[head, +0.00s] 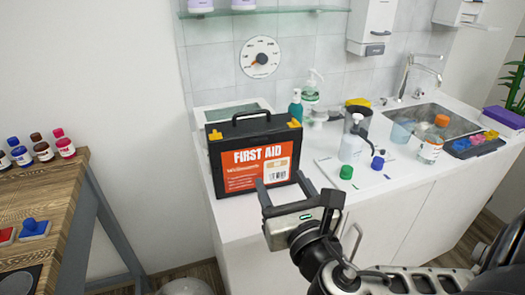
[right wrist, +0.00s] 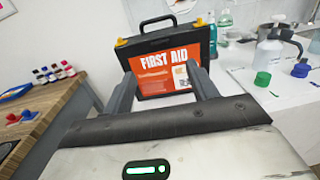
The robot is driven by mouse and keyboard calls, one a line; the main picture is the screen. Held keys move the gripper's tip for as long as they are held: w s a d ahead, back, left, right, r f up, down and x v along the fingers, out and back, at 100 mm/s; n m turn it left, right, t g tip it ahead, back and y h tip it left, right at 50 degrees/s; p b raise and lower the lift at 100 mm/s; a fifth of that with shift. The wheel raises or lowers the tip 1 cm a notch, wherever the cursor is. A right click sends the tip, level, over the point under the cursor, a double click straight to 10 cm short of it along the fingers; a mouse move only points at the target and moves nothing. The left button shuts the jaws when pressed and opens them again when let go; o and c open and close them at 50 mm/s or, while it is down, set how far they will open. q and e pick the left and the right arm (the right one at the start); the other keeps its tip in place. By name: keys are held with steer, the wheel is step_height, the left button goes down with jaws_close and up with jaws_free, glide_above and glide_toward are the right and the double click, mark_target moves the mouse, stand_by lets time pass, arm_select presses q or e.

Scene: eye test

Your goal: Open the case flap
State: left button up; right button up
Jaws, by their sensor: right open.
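The case is a black first aid case (head: 220,148) with an orange "FIRST AID" label, a black top handle and yellow latches. It stands upright on the white counter near its left end, and its flap looks shut. In the right wrist view the case (right wrist: 205,42) stands just beyond my fingers. My right gripper (head: 285,190) is open and empty, in front of the lower part of the case, fingers towards it. In the right wrist view the gripper (right wrist: 160,88) has its two fingers apart, overlapping the label's lower edge; contact cannot be told. My left gripper is not in view.
A wooden table (head: 62,190) with several small bottles stands at the left, across a gap.

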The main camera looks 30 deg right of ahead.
mark_target(259, 143)
steer(key=x, duration=1.1)
steer(key=shift+w+d, duration=0.15)
steer(key=shift+w, duration=0.2)
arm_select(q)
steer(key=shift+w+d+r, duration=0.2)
arm_select(e)
steer(key=shift+w+d+f, duration=0.1)
steer(key=shift+w+d, duration=0.1)
steer(key=shift+w, duration=0.4)
steer(key=c, duration=1.2)
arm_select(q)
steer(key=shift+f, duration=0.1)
arm_select(e)
jaws_close()
